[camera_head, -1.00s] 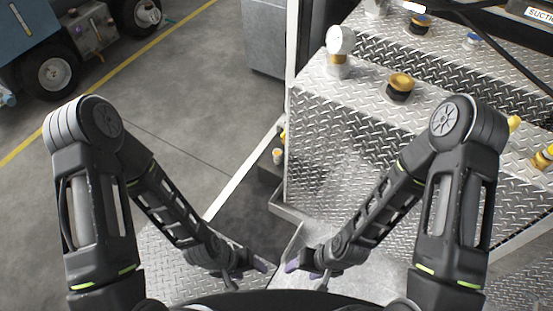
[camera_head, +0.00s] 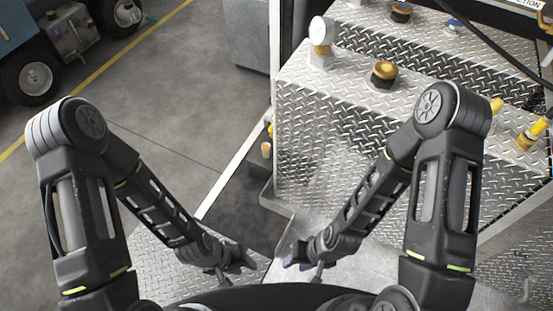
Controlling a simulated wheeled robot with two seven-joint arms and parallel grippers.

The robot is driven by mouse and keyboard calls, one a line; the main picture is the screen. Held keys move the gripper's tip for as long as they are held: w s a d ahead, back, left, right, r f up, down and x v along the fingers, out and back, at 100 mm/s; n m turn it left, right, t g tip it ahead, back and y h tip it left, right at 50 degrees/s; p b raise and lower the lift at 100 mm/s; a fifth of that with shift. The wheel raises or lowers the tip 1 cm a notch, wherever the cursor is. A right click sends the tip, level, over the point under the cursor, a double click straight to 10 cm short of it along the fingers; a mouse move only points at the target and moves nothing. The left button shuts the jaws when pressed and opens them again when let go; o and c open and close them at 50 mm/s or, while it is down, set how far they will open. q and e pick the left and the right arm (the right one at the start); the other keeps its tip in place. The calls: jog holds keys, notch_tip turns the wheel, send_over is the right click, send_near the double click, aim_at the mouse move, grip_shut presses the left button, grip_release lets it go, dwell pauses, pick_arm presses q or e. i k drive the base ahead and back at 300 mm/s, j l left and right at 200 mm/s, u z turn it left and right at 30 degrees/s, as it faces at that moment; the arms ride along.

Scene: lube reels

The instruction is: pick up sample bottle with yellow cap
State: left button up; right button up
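No sample bottle with a yellow cap can be told for sure. A small pale-and-orange item (camera_head: 266,150) stands low beside the left side of the diamond-plate cabinet, with a bit of yellow just above it; it is too small to tell what it is. My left gripper (camera_head: 242,259) and my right gripper (camera_head: 289,254) hang low in front of me, a short gap apart. Both are well below the small item in the picture. Nothing is seen held in either, and their finger gaps are unclear.
The diamond-plate cabinet (camera_head: 330,150) fills the right, with a gauge (camera_head: 320,32), a brass-coloured cap (camera_head: 384,74) and yellow fittings (camera_head: 534,133). A blue wheeled machine (camera_head: 20,40) stands far left. Grey floor (camera_head: 180,100) between is clear.

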aim_at(265, 146)
jog(key=i+j, duration=1.15)
jog(key=k+z, duration=0.1)
jog(key=z, duration=1.85)
